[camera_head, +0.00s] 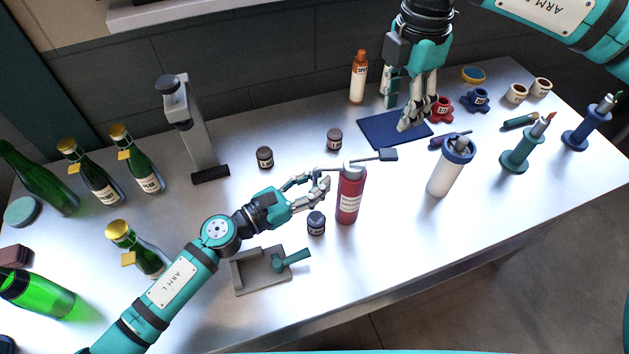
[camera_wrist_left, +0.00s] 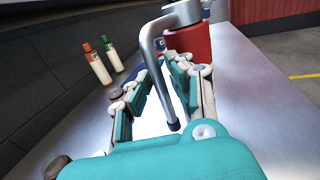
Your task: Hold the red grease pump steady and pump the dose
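The red grease pump (camera_head: 349,204) stands upright on the metal table in the head view, its lever handle (camera_head: 388,155) reaching right and its spout pointing left. In the left wrist view its red body (camera_wrist_left: 190,42) is just ahead, and the grey bent spout (camera_wrist_left: 150,55) hangs down between my fingers. My left gripper (camera_head: 322,190) is open at the pump's left side; its fingers (camera_wrist_left: 160,90) lie on either side of the spout, apart from the body. My right gripper (camera_head: 416,122) points down, open and empty, above the dark blue mat (camera_head: 378,130), behind the pump handle.
A small dark jar (camera_head: 316,223) stands beside the pump, under my left gripper. A grey stand with a teal lever (camera_head: 262,271) is in front. A white canister (camera_head: 443,178) stands right of the pump. An orange-capped bottle (camera_head: 358,77) is behind. Green bottles (camera_head: 96,184) fill the left.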

